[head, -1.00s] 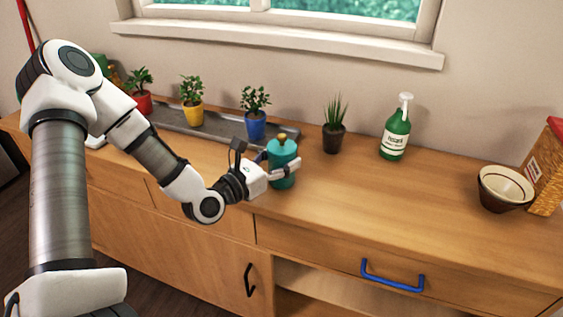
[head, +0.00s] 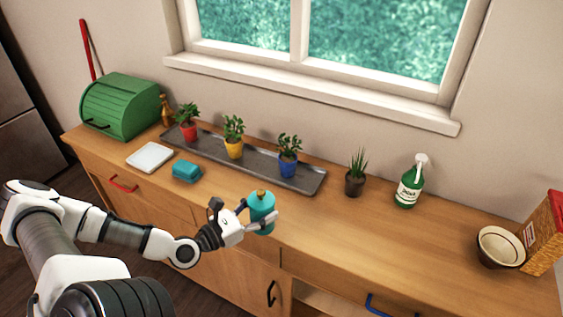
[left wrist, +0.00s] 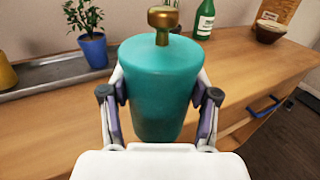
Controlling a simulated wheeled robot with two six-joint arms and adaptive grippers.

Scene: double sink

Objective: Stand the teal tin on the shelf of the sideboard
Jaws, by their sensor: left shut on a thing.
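The teal tin (head: 262,211) is a rounded canister with a gold knob on its lid. My left gripper (head: 247,217) is shut on it, with one finger on each side. The left wrist view shows the tin (left wrist: 160,90) upright between the fingers, its lower part hidden by the gripper body. The tin is over the front part of the sideboard top; I cannot tell whether it touches the wood. The sideboard (head: 370,250) has an open shelf (head: 322,300) below its top, only partly in view at the lower edge. My right gripper is not in view.
A grey tray (head: 312,180) with several potted plants lies along the back. A cactus-like plant (head: 356,175), green bottle (head: 410,183), bowl (head: 500,245) and box (head: 546,235) stand to the right.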

